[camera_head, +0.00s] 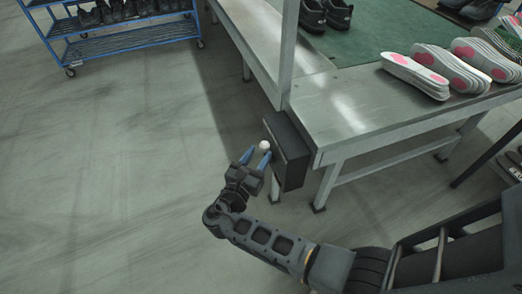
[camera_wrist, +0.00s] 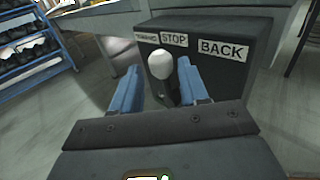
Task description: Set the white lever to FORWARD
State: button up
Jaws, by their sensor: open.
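The white lever's round knob (camera_head: 264,146) shows in the head view in front of a dark control box (camera_head: 291,150) on the table's end. In the wrist view the white knob (camera_wrist: 160,66) tops a dark stem, below the STOP label (camera_wrist: 174,40). The BACK label (camera_wrist: 222,48) is to the right; a label at the left (camera_wrist: 146,37) is partly cut by blur and hard to read. My gripper (camera_head: 256,157) is open, its blue fingers on either side of the lever; in the wrist view the fingers (camera_wrist: 162,88) stand apart with the lever between them. I cannot tell whether they touch it.
A metal workbench (camera_head: 350,108) stands behind and right of the box, with white soles (camera_head: 452,68) and dark shoes (camera_head: 326,14) on it. A blue rack (camera_head: 120,36) with shoes stands at the back left. The floor at left is clear.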

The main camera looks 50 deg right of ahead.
jog(key=shift+w+d, duration=0.2)
jog(key=shift+d, duration=1.05)
jog(key=shift+c, duration=0.4)
grip_shut()
